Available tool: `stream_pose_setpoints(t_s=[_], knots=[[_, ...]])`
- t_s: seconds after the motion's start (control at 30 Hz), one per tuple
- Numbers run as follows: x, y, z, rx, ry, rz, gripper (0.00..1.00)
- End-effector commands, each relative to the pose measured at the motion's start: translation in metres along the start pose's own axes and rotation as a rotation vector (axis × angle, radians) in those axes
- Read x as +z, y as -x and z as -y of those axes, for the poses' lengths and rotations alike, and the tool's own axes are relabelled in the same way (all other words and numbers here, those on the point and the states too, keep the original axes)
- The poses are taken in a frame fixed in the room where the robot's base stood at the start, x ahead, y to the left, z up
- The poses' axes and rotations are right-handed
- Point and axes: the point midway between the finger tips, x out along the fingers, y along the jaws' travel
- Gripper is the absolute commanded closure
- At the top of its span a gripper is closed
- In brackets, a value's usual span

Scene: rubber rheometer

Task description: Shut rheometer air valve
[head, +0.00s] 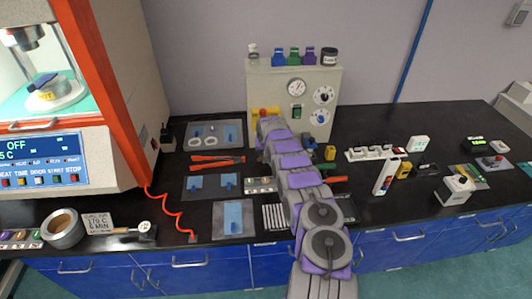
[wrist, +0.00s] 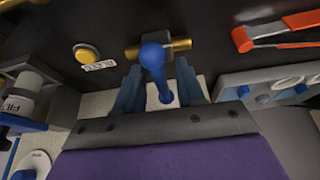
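In the wrist view, a blue lever handle with a rounded end (wrist: 153,58) stands in front of a brass pipe fitting (wrist: 181,45). The handle points down the picture, across the fitting. My gripper (wrist: 160,88) has its two blue-grey fingers apart, one on each side of the handle. I see gaps between the handle and the fingers, so it does not look clamped. In the head view my arm reaches to the beige instrument box (head: 265,84), and hides the gripper and the handle.
A yellow round button (wrist: 87,52) with a label sits left of the fitting. Orange-handled pliers (wrist: 285,35) and a tray with rings (wrist: 235,95) lie to the right. In the head view, the rheometer (head: 105,100) stands left, with a red coiled hose (head: 170,208).

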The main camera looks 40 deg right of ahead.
Motion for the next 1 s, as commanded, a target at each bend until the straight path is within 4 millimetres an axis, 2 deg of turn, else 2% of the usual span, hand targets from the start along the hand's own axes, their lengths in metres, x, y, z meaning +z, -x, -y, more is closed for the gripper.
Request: stream_pose_setpoints(t_s=[0.57, 1.0], knots=[[-0.002, 0.055, 0.0, 0.002, 0.0, -0.002, 0.62], [-0.002, 0.112, -0.001, 0.002, 0.0, -0.001, 0.62]])
